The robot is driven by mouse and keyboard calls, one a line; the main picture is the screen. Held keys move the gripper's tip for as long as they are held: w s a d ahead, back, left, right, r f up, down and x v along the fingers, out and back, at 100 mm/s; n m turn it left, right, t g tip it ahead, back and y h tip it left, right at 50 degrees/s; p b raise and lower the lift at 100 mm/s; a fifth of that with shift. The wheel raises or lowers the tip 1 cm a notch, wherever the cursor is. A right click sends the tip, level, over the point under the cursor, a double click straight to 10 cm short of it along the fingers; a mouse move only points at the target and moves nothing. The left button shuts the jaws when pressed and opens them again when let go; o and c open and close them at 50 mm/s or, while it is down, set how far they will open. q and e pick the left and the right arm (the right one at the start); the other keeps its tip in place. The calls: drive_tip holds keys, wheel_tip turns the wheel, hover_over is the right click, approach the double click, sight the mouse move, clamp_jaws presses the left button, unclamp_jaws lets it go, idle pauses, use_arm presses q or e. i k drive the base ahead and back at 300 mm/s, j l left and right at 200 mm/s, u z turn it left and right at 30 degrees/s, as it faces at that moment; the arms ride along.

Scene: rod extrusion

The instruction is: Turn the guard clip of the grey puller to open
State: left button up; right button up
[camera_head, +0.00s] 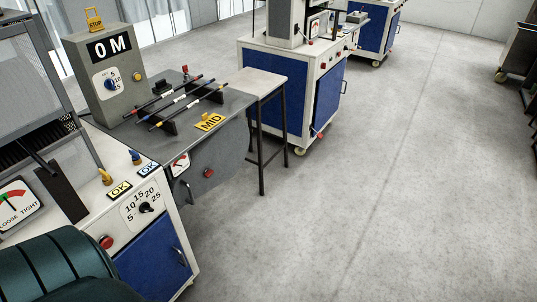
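The grey puller (220,150) appears to be the grey bench and box left of centre. Its box carries a "0 M" sign (110,46), a small dial (110,83) and a yellow STOP tag (94,19) on top. Several thin striped rods (185,105) lie across dark rests on the bench, beside a yellow MID sign (210,121). The front has a red-white gauge (180,165), a red button (208,173) and a small metal handle (187,192). I cannot tell which part is the guard clip or how it is set. Neither gripper is in view.
A white-and-blue cabinet (155,262) with a numbered dial (147,208) and OK signs stands at the left front. A small side table (250,83) adjoins the puller's far right. Another blue-and-white machine (275,87) stands behind.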

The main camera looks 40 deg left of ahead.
sight(207, 172)
drive_tip(key=i+l+u, duration=0.1)
drive_tip(key=i, duration=0.5)
drive_tip(key=i+l+u, duration=0.1)
drive_tip(key=i, duration=0.5)
drive_tip(key=i+l+u, duration=0.15)
drive_tip(key=i+u, duration=0.2)
drive_tip(key=u, duration=0.15)
drive_tip(key=i+l+u, duration=0.25)
drive_tip(key=u, duration=0.25)
drive_tip(key=i+l+u, duration=0.25)
drive_tip(key=l+u, duration=0.2)
drive_tip(key=i+l+u, duration=0.15)
drive_tip(key=l+u, duration=0.15)
drive_tip(key=i+l+u, duration=0.1)
drive_tip(key=l+u, duration=0.55)
drive_tip(key=l, duration=0.15)
drive_tip(key=i, duration=0.05)
